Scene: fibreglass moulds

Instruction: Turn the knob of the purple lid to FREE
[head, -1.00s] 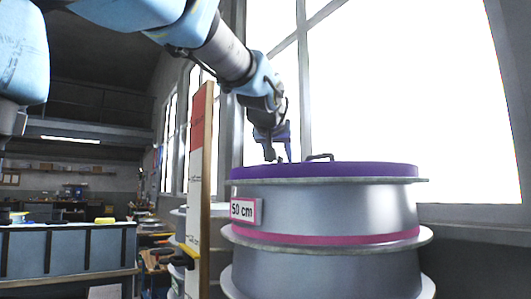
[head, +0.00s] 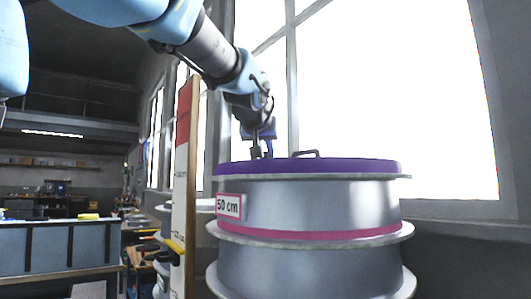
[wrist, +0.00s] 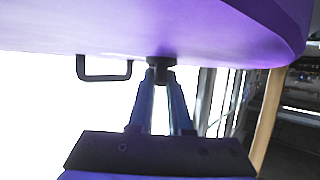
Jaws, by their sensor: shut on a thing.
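The purple lid (head: 310,168) lies flat on top of a tall grey metal drum mould in the head view. In the wrist view the lid's purple surface (wrist: 150,25) fills the top, seen upside down. The dark knob (wrist: 161,72) stands on the lid. My gripper (wrist: 161,77) is shut on the knob, with a fingertip on either side. In the head view my gripper (head: 262,153) points down at the lid's left part, and the knob is hard to make out there. No FREE mark or pointer is legible.
A thin lid handle (head: 305,153) stands right of my gripper; it also shows in the wrist view (wrist: 104,78). A pink-framed "50 cm" label (head: 229,206) is on the drum. An upright red and white board (head: 184,180) stands to the left. Bright windows lie behind.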

